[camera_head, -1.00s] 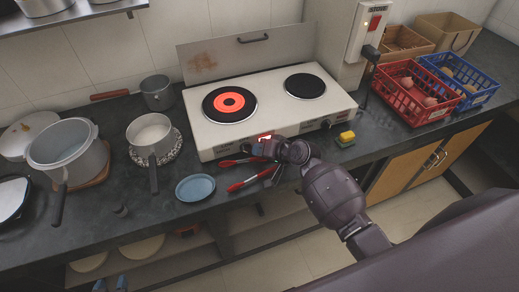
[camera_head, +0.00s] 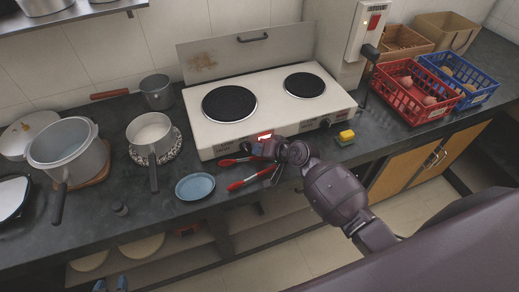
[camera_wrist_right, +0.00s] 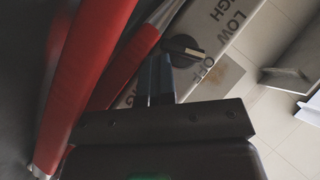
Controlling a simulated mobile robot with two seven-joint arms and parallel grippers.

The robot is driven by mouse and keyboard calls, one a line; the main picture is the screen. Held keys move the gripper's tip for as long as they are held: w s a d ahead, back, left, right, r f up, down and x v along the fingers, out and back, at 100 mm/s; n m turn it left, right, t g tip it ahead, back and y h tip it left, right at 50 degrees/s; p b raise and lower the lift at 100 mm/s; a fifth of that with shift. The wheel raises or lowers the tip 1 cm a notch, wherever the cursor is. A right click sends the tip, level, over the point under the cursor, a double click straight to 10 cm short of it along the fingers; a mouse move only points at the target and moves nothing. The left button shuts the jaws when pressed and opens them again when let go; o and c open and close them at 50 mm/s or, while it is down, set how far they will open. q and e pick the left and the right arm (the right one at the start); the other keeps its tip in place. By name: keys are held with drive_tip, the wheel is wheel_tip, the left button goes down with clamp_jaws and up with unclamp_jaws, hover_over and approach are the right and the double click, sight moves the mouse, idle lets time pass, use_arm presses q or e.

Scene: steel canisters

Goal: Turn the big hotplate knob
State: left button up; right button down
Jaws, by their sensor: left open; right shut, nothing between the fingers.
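The white hotplate (camera_head: 225,142) has a big left plate (camera_head: 229,103) that is black, with no glow, and a smaller black right plate (camera_head: 305,85). In the right wrist view a black knob (camera_wrist_right: 184,48) with a white pointer mark sits by the printed words LOW and OFF, its pointer towards OFF. My right gripper (camera_head: 258,149) is shut and empty in front of the hotplate's left front; its fingertips (camera_wrist_right: 159,57) are beside the knob, touching or not I cannot tell. In the head view my arm hides this knob. My left gripper (camera_head: 111,284) is open at the bottom edge.
Red-handled tongs (camera_head: 248,181) lie just below my right gripper. A blue plate (camera_head: 195,187), a saucepan (camera_head: 151,135) and a large pot (camera_head: 66,150) are to the left. A yellow sponge (camera_head: 346,135) and a red basket (camera_head: 416,96) are to the right.

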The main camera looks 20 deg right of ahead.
drive_tip(key=shift+s+a+f+g, duration=0.1)
drive_tip(key=shift+s+f+g, duration=0.25)
drive_tip(key=shift+f, duration=0.45)
drive_tip(key=shift+r, duration=0.15)
drive_tip(key=shift+w+r+p, duration=0.1)
drive_tip(key=shift+r+p, duration=0.65)
drive_tip(key=shift+p, duration=0.05)
drive_tip(key=shift+s+d+r, duration=0.2)
drive_tip(key=shift+d+r, duration=0.05)
drive_tip(key=shift+d, duration=0.05)
drive_tip(key=v, duration=0.9)
drive_tip(key=shift+s+a+f, duration=0.1)
drive_tip(key=shift+s+f, duration=0.05)
drive_tip(key=shift+f, duration=0.05)
drive_tip(key=shift+s+d+r, duration=0.25)
drive_tip(key=shift+s, duration=0.1)
